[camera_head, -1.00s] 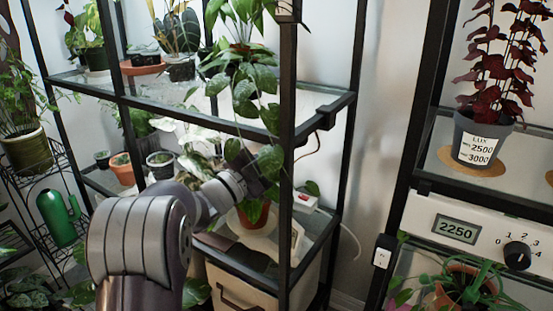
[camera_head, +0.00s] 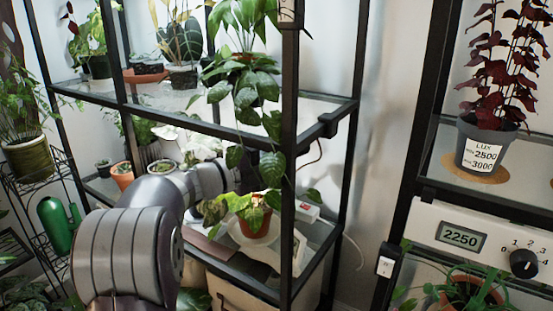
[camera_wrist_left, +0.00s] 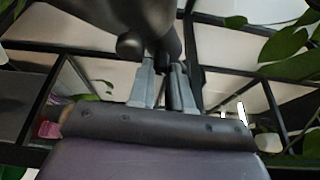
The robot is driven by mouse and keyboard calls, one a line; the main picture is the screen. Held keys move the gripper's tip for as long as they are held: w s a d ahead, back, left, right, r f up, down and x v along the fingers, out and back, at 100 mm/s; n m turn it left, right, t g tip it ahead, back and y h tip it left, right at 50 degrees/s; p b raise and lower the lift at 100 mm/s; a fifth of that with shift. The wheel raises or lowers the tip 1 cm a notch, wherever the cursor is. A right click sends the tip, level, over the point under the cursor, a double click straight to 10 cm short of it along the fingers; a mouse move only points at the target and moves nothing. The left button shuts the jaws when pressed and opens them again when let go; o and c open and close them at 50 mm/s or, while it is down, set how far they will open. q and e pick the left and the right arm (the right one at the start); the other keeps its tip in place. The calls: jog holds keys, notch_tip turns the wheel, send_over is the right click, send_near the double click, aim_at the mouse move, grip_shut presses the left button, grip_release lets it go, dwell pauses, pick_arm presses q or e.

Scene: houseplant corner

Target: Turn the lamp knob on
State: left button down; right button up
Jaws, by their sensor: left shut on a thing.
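My left arm reaches into the black shelf rack in the head view, its wrist (camera_head: 212,178) among trailing leaves. Its fingertips are hidden there. In the left wrist view the left gripper (camera_wrist_left: 164,86) is shut on a small dark part (camera_wrist_left: 166,58) below a large dark rounded body (camera_wrist_left: 140,14). I cannot tell for certain whether this part is a lamp knob. A black dial knob (camera_head: 523,263), marked with numbers, sits on a white panel at the right. No gripper is near it. The display (camera_head: 461,238) beside it reads 2250. My right gripper is out of view.
A potted trailing plant (camera_head: 255,220) stands close beside my left wrist. The rack's front post (camera_head: 289,150) and glass shelf (camera_head: 180,98) crowd the arm. A red-leaved plant in a grey pot (camera_head: 482,146) stands on the right rack. Bare wall lies between the racks.

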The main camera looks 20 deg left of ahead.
pick_arm(q)
jog(key=shift+r+m, duration=0.15)
jog(key=shift+m, duration=0.15)
dwell(0.4)
jog(key=c, duration=1.3)
grip_release()
jog(key=shift+c, duration=0.2)
jog(key=shift+a, duration=0.1)
jog(key=p+v, duration=0.3)
jog(key=v, duration=0.9)
jog(key=shift+s+a+p, duration=0.2)
jog(key=shift+s+p, duration=0.1)
jog(key=shift+p, duration=0.1)
jog(key=shift+r, duration=0.1)
